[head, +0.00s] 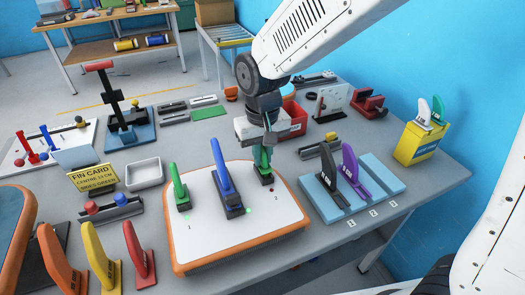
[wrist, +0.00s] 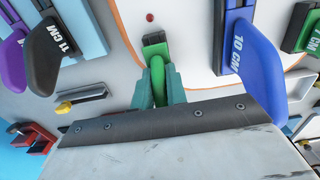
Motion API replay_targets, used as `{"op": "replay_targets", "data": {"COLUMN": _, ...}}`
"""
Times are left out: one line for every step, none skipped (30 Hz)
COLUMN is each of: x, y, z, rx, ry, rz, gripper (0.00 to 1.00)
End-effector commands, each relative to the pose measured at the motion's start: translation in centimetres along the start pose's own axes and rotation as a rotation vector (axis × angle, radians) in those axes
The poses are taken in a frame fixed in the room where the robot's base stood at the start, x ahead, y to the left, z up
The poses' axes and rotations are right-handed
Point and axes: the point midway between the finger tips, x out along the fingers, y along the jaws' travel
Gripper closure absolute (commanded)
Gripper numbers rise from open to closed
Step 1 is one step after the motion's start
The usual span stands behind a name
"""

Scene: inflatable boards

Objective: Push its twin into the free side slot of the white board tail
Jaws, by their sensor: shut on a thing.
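The white board tail (head: 245,195) with an orange rim lies on the table. A green fin (head: 179,187) stands in its left side slot, and a blue fin marked 10 CM (head: 222,170) stands in the centre slot; it also shows in the wrist view (wrist: 256,65). My gripper (head: 263,148) is shut on a second green fin (head: 265,169) at the right side slot. In the wrist view, teal fingertips (wrist: 160,90) flank this upright green fin (wrist: 157,66) above a dark slot box. I cannot tell how deep it sits. A red light shows beside this slot; green lights show by the other two.
A light-blue stand (head: 375,177) with purple and black fins is to the right. Orange, yellow and red fins (head: 140,255) stand at front left. A yellow fin card (head: 93,178) reads centre 10 cm, sides green. A yellow box (head: 420,142) holds more fins.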

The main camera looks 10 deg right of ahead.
Motion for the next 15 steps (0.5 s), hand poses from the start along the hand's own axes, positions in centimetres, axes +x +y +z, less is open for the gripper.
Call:
{"op": "replay_targets", "data": {"x": 0.1, "y": 0.0, "z": 0.0, "rx": 0.000, "ry": 0.000, "rz": 0.000, "gripper": 1.00}}
{"op": "replay_targets", "data": {"x": 0.2, "y": 0.0, "z": 0.0, "rx": 0.000, "ry": 0.000, "rz": 0.000, "gripper": 1.00}}
{"op": "replay_targets", "data": {"x": 0.3, "y": 0.0, "z": 0.0, "rx": 0.000, "ry": 0.000, "rz": 0.000, "gripper": 1.00}}
{"op": "replay_targets", "data": {"x": 0.4, "y": 0.0, "z": 0.0, "rx": 0.000, "ry": 0.001, "rz": 0.000, "gripper": 1.00}}
{"op": "replay_targets", "data": {"x": 0.5, "y": 0.0, "z": 0.0, "rx": 0.000, "ry": 0.001, "rz": 0.000, "gripper": 1.00}}
{"op": "replay_targets", "data": {"x": 0.6, "y": 0.0, "z": 0.0, "rx": 0.000, "ry": 0.001, "rz": 0.000, "gripper": 1.00}}
{"op": "replay_targets", "data": {"x": 0.6, "y": 0.0, "z": 0.0, "rx": 0.000, "ry": 0.001, "rz": 0.000, "gripper": 1.00}}
{"op": "replay_targets", "data": {"x": 0.7, "y": 0.0, "z": 0.0, "rx": 0.000, "ry": 0.000, "rz": 0.000, "gripper": 1.00}}
{"op": "replay_targets", "data": {"x": 0.8, "y": 0.0, "z": 0.0, "rx": 0.000, "ry": 0.000, "rz": 0.000, "gripper": 1.00}}
{"op": "replay_targets", "data": {"x": 0.9, "y": 0.0, "z": 0.0, "rx": 0.000, "ry": 0.000, "rz": 0.000, "gripper": 1.00}}
{"op": "replay_targets", "data": {"x": 0.9, "y": 0.0, "z": 0.0, "rx": 0.000, "ry": 0.000, "rz": 0.000, "gripper": 1.00}}
{"op": "replay_targets", "data": {"x": 1.1, "y": 0.0, "z": 0.0, "rx": 0.000, "ry": 0.000, "rz": 0.000, "gripper": 1.00}}
{"op": "replay_targets", "data": {"x": 1.1, "y": 0.0, "z": 0.0, "rx": 0.000, "ry": 0.000, "rz": 0.000, "gripper": 1.00}}
{"op": "replay_targets", "data": {"x": 1.2, "y": 0.0, "z": 0.0, "rx": 0.000, "ry": 0.000, "rz": 0.000, "gripper": 1.00}}
{"op": "replay_targets", "data": {"x": 1.3, "y": 0.0, "z": 0.0, "rx": 0.000, "ry": 0.000, "rz": 0.000, "gripper": 1.00}}
